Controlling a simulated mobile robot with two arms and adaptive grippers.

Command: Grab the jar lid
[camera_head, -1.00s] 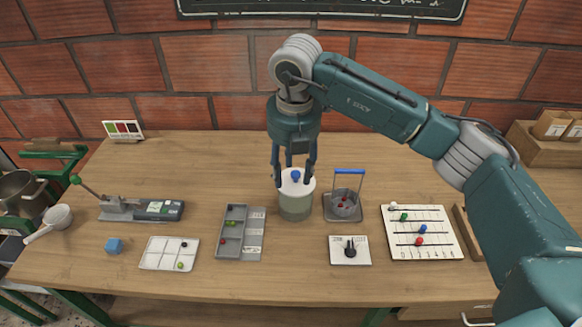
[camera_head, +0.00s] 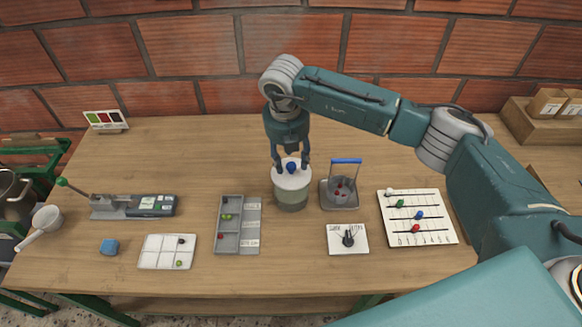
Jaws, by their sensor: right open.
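The jar (camera_head: 291,197) stands upright near the middle of the wooden table. Its white lid (camera_head: 292,180) sits on top, with a blue knob (camera_head: 291,168) at its centre. My right gripper (camera_head: 291,164) points down over the lid, open, with one finger on each side of the blue knob. I cannot tell whether the fingertips touch the lid. My left gripper is not in view.
A grey basket with a blue handle (camera_head: 346,161) stands close right of the jar. A grey compartment tray (camera_head: 229,244) lies to its left. A dial plate (camera_head: 347,238) and a slider board (camera_head: 416,216) are at the right. The table behind the jar is clear.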

